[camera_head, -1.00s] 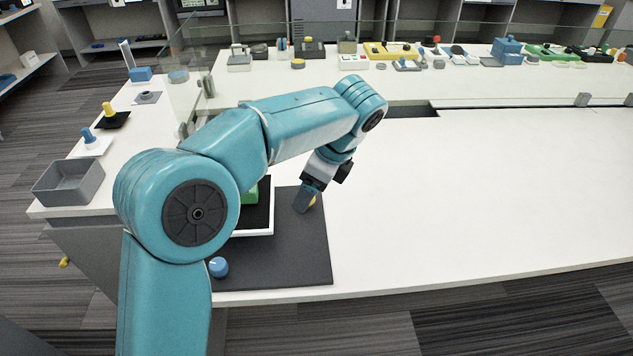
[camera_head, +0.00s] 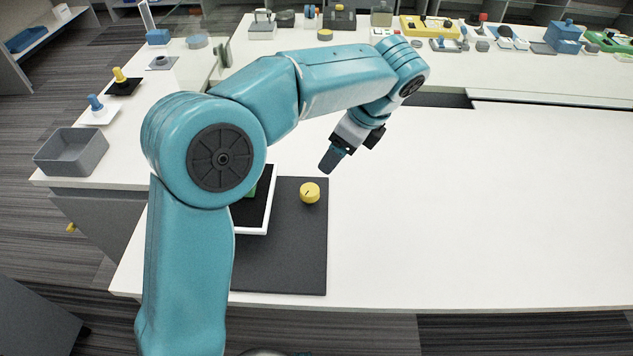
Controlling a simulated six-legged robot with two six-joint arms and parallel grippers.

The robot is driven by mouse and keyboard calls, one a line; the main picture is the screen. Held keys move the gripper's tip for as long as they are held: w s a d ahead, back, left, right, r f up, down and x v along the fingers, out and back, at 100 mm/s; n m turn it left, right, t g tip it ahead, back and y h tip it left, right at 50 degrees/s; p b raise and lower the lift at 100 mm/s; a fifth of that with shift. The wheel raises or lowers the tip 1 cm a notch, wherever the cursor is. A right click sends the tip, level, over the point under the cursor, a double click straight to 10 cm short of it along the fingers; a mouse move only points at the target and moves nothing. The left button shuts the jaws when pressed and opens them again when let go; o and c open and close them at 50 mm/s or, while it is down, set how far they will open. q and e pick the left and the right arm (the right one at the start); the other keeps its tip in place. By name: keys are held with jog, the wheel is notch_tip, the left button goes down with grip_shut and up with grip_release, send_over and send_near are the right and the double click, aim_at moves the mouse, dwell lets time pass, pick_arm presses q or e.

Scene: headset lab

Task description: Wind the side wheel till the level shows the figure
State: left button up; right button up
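A yellow round knob (camera_head: 310,192) with a dark mark on top sits on a dark grey board (camera_head: 290,265). Left of it is a white-framed panel (camera_head: 252,231) with a black face and a little green showing. My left arm covers most of this panel, so any level reading or figure is hidden. My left gripper (camera_head: 331,160) is in the air up and right of the yellow knob, apart from it. Its fingers are seen edge-on, so I cannot tell whether they are open. My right gripper is not in view.
The white table (camera_head: 480,210) is clear right of the board. A grey open bin (camera_head: 72,150) stands on the left wing, with blue (camera_head: 95,102) and yellow (camera_head: 119,75) knobbed pieces behind it. Several devices line the back, including a blue box (camera_head: 563,37).

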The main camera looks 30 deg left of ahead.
aim_at(310, 190)
pick_arm(q)
jog(key=b+x, duration=0.3)
jog(key=x, duration=1.2)
jog(key=shift+s+f, duration=0.15)
jog(key=shift+f, duration=0.1)
jog(key=c, duration=1.1)
jog(key=shift+o, duration=0.2)
